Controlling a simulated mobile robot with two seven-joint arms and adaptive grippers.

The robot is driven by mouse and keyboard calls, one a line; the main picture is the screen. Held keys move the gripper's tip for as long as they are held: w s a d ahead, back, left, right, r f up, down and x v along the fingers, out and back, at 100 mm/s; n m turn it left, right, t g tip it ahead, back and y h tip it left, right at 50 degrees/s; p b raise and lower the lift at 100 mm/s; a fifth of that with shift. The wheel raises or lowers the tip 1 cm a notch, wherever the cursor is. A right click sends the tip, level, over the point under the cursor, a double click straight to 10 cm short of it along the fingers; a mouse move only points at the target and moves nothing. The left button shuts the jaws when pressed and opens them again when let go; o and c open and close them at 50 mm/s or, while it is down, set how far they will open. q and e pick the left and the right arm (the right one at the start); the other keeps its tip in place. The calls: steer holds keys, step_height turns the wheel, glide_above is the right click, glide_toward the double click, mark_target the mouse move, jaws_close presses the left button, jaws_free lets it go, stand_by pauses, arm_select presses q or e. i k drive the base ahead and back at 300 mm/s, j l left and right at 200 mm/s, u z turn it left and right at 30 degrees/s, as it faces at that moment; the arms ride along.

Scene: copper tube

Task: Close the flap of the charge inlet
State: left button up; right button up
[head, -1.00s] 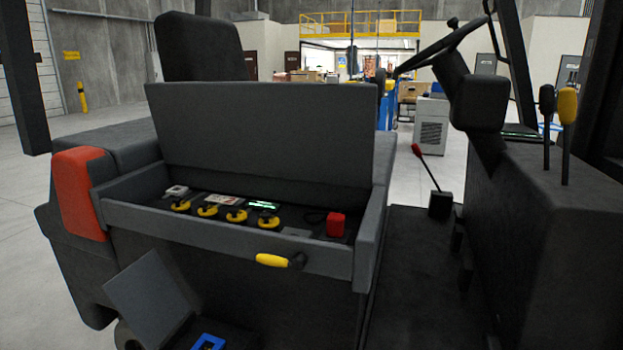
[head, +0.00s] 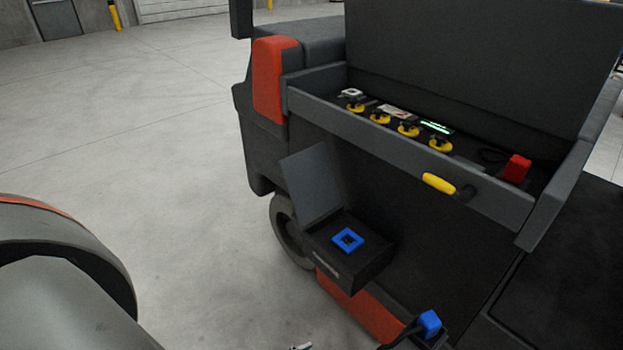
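The charge inlet (head: 352,262) is a dark box low on the side of the vehicle, with a blue square socket (head: 347,240) in its top. Its flap (head: 313,184) is a grey panel standing raised and tilted back at the inlet's left rear edge, so the inlet is open. Nothing is plugged into the socket. A small metallic piece at the bottom edge looks like the tip of my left gripper (head: 300,346); it is cut off, well below the inlet and apart from the flap. Whether it is open does not show. My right gripper is out of view.
A blue plug (head: 429,322) with a dark cable sits in a holder low at the bottom right.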

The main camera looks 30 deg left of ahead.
mark_target(308, 174)
steer(key=j+z, duration=0.1)
steer(key=j, duration=0.8)
steer(key=j+z, duration=0.2)
steer(key=j, duration=0.4)
steer(key=j+z, duration=0.2)
steer(key=j, duration=0.35)
steer(key=j+z, duration=0.2)
steer(key=j, duration=0.4)
steer(key=k+j+z, duration=0.15)
steer(key=j, duration=0.4)
steer(key=k+j+z, duration=0.2)
steer(key=j, duration=0.35)
steer(key=i, duration=0.1)
